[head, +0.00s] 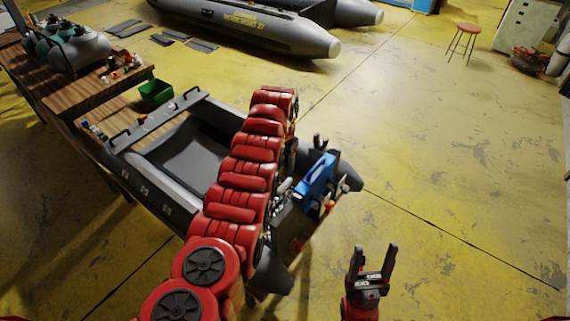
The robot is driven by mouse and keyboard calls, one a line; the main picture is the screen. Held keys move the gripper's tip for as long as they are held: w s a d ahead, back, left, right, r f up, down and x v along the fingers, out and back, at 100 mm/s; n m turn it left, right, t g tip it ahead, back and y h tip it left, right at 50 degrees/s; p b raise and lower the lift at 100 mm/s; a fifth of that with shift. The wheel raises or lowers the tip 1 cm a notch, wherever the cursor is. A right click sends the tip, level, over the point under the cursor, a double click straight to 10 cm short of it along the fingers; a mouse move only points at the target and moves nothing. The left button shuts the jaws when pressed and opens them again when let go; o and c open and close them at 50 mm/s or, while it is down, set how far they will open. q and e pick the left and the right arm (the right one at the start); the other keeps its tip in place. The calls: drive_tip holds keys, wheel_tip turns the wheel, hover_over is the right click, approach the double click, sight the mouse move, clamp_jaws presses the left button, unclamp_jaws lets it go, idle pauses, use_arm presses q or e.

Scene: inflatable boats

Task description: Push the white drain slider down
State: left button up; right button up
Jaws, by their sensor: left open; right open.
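My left arm, red and segmented, arches across the boat. Its gripper is open but mostly hidden by the arm near the stern, and I cannot tell whether it touches anything. My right gripper (373,262) is open and empty, fingers upward, below and to the right of the stern, apart from the boat.
Another grey boat (250,30) lies at the back. A red stool (467,28) stands far right. The yellow floor to the right is mostly clear.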

sight(285, 184)
use_arm(q)
drive_tip(key=shift+g, duration=0.8)
drive_tip(key=s, duration=0.1)
drive_tip(key=s+r, duration=0.2)
drive_tip(key=shift+s+d+r, duration=0.1)
drive_tip(key=shift+s+d, duration=0.1)
drive_tip(key=shift+d, duration=0.05)
drive_tip(key=shift+s, duration=0.2)
drive_tip(key=shift+w+f+b, duration=0.1)
drive_tip(key=shift+f+b, duration=0.25)
drive_tip(key=shift+f, duration=0.3)
wheel_tip(285, 184, down, 9)
drive_tip(key=b, duration=0.6)
drive_tip(key=shift+r, duration=0.15)
clamp_jaws()
drive_tip(key=shift+d, duration=0.1)
